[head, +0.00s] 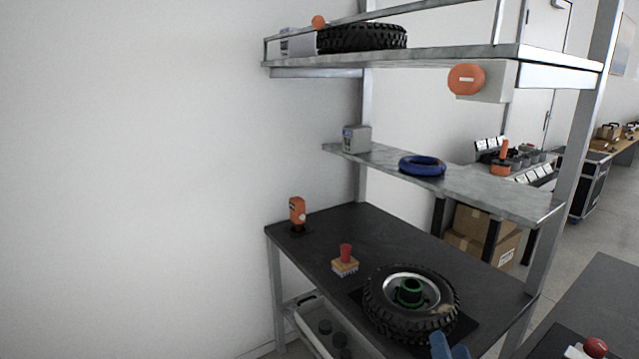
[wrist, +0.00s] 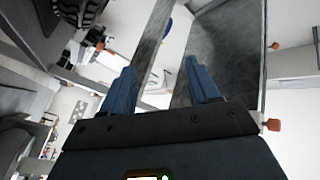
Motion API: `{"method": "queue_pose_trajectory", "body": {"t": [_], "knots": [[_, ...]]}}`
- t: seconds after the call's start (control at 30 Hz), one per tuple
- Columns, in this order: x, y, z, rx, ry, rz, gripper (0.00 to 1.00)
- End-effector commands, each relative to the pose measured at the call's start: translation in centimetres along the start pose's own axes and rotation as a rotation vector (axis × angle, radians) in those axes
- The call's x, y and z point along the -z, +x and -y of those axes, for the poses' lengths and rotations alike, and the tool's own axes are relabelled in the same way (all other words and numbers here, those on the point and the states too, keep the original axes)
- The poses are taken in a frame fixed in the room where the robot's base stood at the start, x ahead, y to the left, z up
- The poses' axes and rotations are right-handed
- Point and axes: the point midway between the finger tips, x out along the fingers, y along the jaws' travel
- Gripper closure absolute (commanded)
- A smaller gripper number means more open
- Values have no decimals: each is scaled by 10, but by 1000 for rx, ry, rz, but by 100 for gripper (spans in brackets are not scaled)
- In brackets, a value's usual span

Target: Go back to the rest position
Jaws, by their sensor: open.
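My gripper shows in the wrist view (wrist: 160,70) with its two blue fingers spread apart and nothing between them. In the head view, a blue finger of it (head: 448,347) shows at the bottom edge, close to the near side of the wheel (head: 385,322). The wheel lies flat on the black workbench, with a black tyre, a silver rim and a green hub piece (head: 410,291). Whether the finger touches the tyre cannot be told. The rest of my arm is outside the head view.
The dark workbench (head: 330,228) also bears a red-topped piece (head: 345,262) and an orange tool (head: 297,212). Above it, the middle shelf (head: 490,188) holds a blue ring (head: 422,166) and a grey box (head: 356,139). A tyre (head: 362,37) lies on the top shelf. Metal posts frame the station.

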Motion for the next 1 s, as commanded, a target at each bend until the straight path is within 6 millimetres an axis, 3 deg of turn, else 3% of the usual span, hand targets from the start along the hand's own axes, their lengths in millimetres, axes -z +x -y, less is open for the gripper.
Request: {"method": "queue_pose_trajectory", "body": {"t": [0.03, 0.2, 0.47, 0.7, 0.9, 1.0], "knots": [[-2, -28, -10, -10, -41, 21, 40], [0, -107, -24, -27, -172, 79, 40], [14, -222, -23, -48, -349, 174, 40], [40, -314, 1, -64, -486, 268, 40], [68, -376, 33, -77, -582, 345, 40], [83, -397, 49, -83, -622, 378, 40]]}}
